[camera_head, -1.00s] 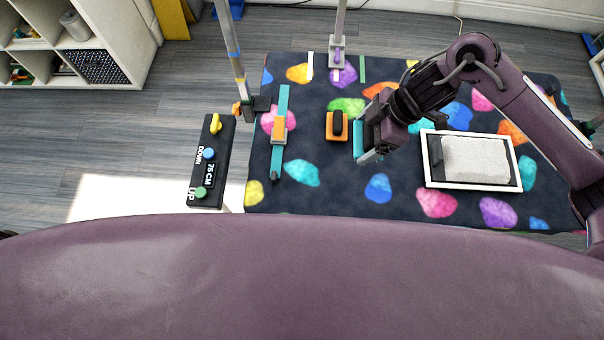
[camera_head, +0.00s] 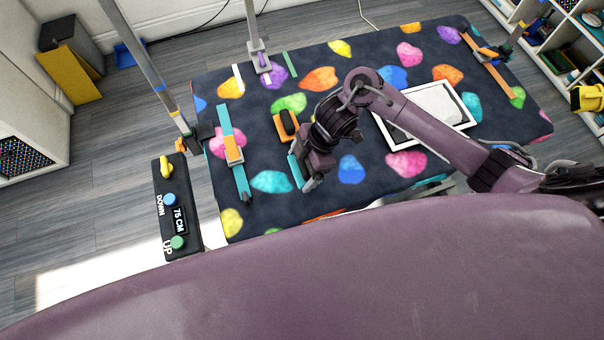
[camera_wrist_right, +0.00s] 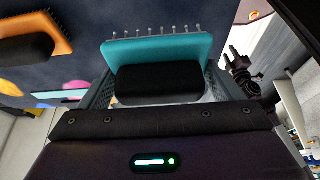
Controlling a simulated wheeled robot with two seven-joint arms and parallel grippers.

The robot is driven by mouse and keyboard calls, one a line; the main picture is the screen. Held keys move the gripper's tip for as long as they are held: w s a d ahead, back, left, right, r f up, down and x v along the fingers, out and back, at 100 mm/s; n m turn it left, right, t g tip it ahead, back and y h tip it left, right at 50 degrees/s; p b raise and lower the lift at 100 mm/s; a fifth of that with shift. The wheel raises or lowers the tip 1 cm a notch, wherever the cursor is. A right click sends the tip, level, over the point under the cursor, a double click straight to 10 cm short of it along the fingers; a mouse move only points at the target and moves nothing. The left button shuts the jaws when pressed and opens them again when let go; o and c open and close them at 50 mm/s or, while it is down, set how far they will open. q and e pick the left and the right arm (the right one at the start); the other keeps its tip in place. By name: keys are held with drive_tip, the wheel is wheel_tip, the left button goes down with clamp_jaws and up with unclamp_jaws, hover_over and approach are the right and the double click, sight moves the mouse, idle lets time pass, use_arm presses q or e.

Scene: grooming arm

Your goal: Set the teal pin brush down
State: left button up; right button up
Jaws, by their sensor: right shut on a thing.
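The teal pin brush (camera_wrist_right: 160,48) shows in the right wrist view with its pins pointing to the top of the picture, toward the dark mat. Its black part (camera_wrist_right: 160,84) sits between my right gripper's (camera_wrist_right: 158,92) fingers, which are shut on it. In the head view a teal edge of the brush (camera_head: 295,171) shows beside the right gripper (camera_head: 306,178), over the patterned table mat (camera_head: 320,215). I cannot tell whether the pins touch the mat.
An orange brush with a black part (camera_head: 287,124) lies just behind the right gripper. A white-framed tray (camera_head: 467,124) lies to the right, partly behind my arm. A teal bar with an orange clamp (camera_head: 233,150) lies at left, beside the control panel (camera_head: 176,215). Grooming posts stand behind.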

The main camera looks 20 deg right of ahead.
sight(302, 175)
drive_tip(key=shift+f, duration=0.4)
wheel_tip(302, 175, down, 4)
drive_tip(key=shift+f, duration=0.2)
drive_tip(key=shift+f, duration=0.2)
drive_tip(key=o, duration=0.7)
drive_tip(key=shift+r, duration=0.1)
